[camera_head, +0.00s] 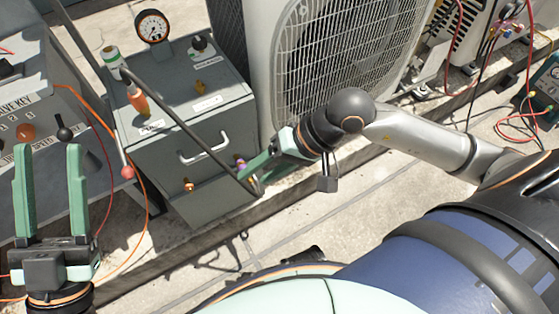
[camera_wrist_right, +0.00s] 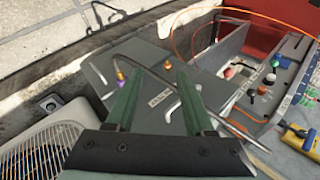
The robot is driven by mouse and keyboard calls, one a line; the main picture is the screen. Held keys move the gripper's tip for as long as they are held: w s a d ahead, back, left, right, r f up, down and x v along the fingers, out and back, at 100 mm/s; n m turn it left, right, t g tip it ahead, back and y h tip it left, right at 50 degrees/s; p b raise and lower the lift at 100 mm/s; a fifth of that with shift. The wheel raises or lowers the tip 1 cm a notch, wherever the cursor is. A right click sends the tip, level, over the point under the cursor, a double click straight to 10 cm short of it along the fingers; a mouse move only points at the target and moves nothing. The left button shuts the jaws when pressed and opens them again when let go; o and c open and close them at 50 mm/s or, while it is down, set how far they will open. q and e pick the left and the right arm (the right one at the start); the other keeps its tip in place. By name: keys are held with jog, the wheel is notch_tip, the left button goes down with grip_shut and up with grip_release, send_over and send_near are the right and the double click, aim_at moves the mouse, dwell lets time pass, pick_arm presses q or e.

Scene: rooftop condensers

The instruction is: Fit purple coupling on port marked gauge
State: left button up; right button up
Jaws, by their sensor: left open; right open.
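A purple coupling (camera_head: 240,163) with a brass part shows at the front right of the grey box (camera_head: 180,150), where a dark hose (camera_head: 200,140) ends. In the right wrist view, the purple coupling (camera_wrist_right: 123,84) is just left of the left finger's tip, not between the fingers. My right gripper (camera_head: 250,169) is open beside it; it also shows in that view (camera_wrist_right: 158,71). A brass fitting (camera_head: 188,184) is on the box front. Labels on the box are too small to read. My left gripper (camera_head: 48,148) is open and empty at far left.
A condenser unit (camera_head: 340,55) stands right of the box. A control console (camera_head: 35,110) with orange cables is at left.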

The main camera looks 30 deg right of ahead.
aim_at(251, 179)
jog(key=w+d+f+n+t+h+b, duration=0.2)
jog(key=d+f+n+h, duration=0.1)
jog(key=d, duration=0.2)
jog(key=shift+g, duration=0.3)
jog(key=b+x, duration=0.3)
jog(key=x, duration=0.9)
jog(key=shift+w+d+f+b, duration=0.1)
jog(key=shift+w+f+b, duration=0.2)
jog(key=shift+b, duration=0.1)
pick_arm(q)
jog(key=f, duration=0.1)
jog(key=s+f+m+h, duration=0.1)
jog(key=f, duration=0.1)
jog(key=s+d+f+m+h, duration=0.1)
jog(key=shift+f+g, duration=0.25)
jog(key=shift+g, duration=0.05)
pick_arm(e)
grip_shut()
pick_arm(q)
jog(key=shift+a, duration=0.1)
